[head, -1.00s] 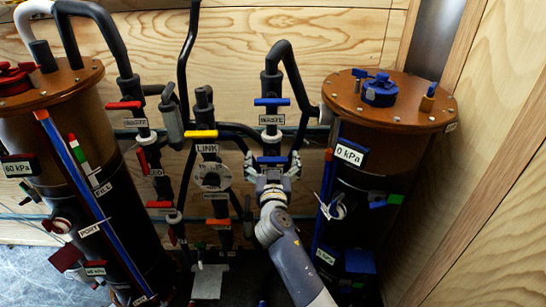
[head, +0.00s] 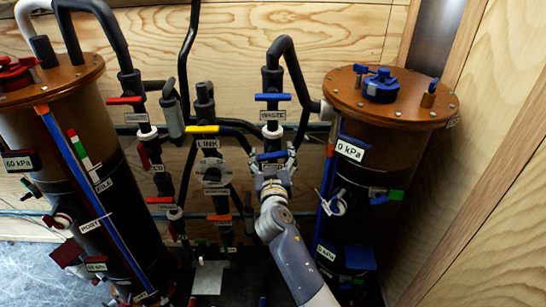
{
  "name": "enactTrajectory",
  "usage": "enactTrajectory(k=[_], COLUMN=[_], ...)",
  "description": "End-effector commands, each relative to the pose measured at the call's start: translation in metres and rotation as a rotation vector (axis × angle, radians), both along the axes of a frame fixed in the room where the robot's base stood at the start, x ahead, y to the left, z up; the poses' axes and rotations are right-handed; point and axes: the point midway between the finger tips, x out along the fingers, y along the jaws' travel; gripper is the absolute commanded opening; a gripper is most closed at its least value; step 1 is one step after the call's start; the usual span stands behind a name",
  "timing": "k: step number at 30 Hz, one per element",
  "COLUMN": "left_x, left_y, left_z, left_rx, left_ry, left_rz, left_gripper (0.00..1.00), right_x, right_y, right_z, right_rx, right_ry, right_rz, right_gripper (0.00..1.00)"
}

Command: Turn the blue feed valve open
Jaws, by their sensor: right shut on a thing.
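The blue feed valve's handle (head: 271,155) is on the black pipe right of centre, below the valve labelled WASTE (head: 272,115). It lies crosswise, between the fingers of my right gripper (head: 273,162). The gripper reaches up from below and is shut on this handle. The fingers and wrist hide much of the valve body and its label. My left gripper is not in view.
A brown-topped tank (head: 335,112) with a 0 kPa label stands close on the right. Another tank (head: 85,75) stands at the left. The yellow LINK valve handle (head: 202,129) is just left of my gripper. A plywood wall (head: 340,35) is behind.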

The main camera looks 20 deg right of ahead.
Motion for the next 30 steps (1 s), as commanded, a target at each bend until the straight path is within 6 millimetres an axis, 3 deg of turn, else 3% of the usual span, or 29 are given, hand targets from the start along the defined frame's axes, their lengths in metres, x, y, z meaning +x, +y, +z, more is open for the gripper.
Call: enactTrajectory(k=[13,30], left_x=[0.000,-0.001], left_y=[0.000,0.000], left_z=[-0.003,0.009], left_rx=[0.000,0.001], left_ry=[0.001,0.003], left_rz=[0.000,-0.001], left_gripper=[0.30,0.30], right_x=[0.001,0.001], right_y=[0.001,0.002], right_z=[0.001,0.002], right_rx=[-0.404,-0.925], right_ry=[0.113,0.263], right_rz=[0.001,-0.002], right_gripper=[0.49,0.49])
